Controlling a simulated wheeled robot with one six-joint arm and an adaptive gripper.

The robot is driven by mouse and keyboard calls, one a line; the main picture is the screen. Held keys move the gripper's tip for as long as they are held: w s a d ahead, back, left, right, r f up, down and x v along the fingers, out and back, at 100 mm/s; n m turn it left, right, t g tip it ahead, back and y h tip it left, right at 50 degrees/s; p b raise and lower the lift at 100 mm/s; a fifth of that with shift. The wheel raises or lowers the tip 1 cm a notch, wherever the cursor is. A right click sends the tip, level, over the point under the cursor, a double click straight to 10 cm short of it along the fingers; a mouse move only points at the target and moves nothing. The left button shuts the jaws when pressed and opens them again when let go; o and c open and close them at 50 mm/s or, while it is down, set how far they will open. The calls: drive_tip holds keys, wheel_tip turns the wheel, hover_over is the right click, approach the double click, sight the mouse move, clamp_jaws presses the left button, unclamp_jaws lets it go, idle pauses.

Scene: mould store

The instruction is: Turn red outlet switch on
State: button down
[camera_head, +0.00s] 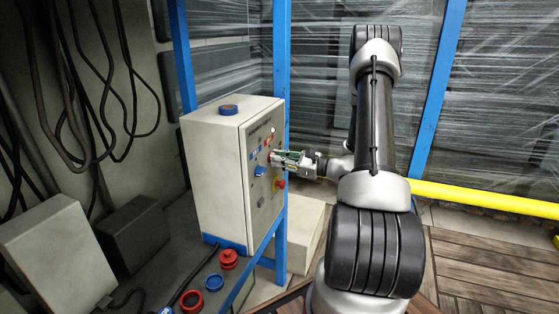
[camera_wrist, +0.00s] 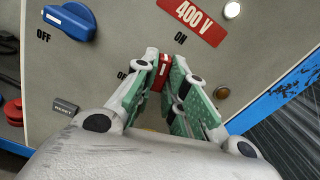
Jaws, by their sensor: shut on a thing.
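The red outlet switch (camera_wrist: 164,72) is on the grey panel of the control box (camera_head: 215,165), below the red 400 V label (camera_wrist: 193,20). In the wrist view, its handle runs nearly upright, with its upper end towards the ON label (camera_wrist: 180,38). An OFF label (camera_wrist: 122,75), partly covered, lies to its left. My gripper (camera_wrist: 163,82) is shut on the red switch, with one green-padded finger on each side. The fingers hide the switch's base. In the head view, my gripper (camera_head: 274,158) is at the panel and covers the switch.
A blue switch (camera_wrist: 70,20) sits left of my gripper, its handle beside another OFF label. A red-and-yellow knob (camera_head: 281,183) is lower on the panel. A blue frame post (camera_head: 281,60) stands beside the box. Cables hang at left; red and blue rings lie in front of the box.

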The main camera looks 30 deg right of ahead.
drive_tip(key=shift+m, duration=1.5)
drive_tip(key=c, duration=1.5)
unclamp_jaws()
drive_tip(key=shift+o, duration=0.2)
drive_tip(key=shift+d, duration=0.1)
drive_tip(key=v, duration=1.2)
